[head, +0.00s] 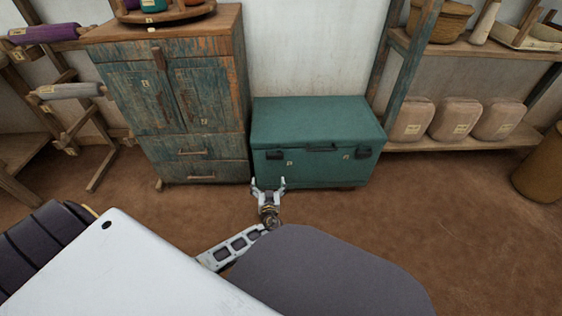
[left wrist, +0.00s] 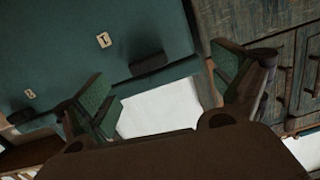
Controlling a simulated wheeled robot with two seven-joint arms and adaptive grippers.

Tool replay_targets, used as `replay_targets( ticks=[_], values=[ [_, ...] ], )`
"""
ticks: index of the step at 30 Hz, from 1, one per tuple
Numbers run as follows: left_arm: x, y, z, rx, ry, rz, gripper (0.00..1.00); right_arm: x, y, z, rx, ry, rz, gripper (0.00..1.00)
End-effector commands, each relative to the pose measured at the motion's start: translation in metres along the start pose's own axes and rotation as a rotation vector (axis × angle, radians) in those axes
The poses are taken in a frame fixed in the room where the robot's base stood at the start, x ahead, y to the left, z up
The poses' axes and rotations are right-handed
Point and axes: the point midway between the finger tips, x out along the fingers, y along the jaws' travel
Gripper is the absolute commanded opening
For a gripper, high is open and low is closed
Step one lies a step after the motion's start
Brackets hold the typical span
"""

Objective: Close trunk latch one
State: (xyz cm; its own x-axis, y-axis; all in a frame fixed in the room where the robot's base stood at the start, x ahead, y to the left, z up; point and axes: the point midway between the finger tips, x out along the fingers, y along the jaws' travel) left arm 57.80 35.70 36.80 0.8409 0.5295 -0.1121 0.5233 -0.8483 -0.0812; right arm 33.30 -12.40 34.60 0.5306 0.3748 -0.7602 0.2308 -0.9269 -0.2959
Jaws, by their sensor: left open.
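The green trunk (head: 318,122) stands against the wall with its lid down. A dark left latch (head: 275,155) is on its front near the cabinet, and a dark right latch (head: 362,153) is at the other end. A small tag (head: 290,163) sits beside the left latch. In the left wrist view the same latch (left wrist: 148,64) shows as a dark block beyond the fingers, with its tag (left wrist: 103,40) seeming to read 1. Whether the latches are fastened is too small to tell. My left gripper (head: 268,185) is open and empty, just in front of and below the left latch, apparently not touching it. My right gripper is out of view.
A weathered wooden cabinet (head: 180,105) stands close on the trunk's left. A shelf rack (head: 480,142) with several wrapped bundles is on its right, and a brown basket (head: 540,170) is at the far right. The brown floor (head: 430,215) in front is clear.

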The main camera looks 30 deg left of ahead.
Motion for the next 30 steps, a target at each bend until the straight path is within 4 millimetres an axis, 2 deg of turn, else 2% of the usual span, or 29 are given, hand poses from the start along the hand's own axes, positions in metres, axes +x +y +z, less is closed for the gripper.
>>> replay_targets(
  ticks=[12,30],
  values=[
    [0.006,0.011,-0.018,-0.080,0.111,0.011,0.96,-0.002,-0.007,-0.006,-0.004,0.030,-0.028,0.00],
    [0.005,0.010,-0.018,-0.081,0.113,0.011,0.96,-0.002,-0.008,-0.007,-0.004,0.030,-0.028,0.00]
  ],
)
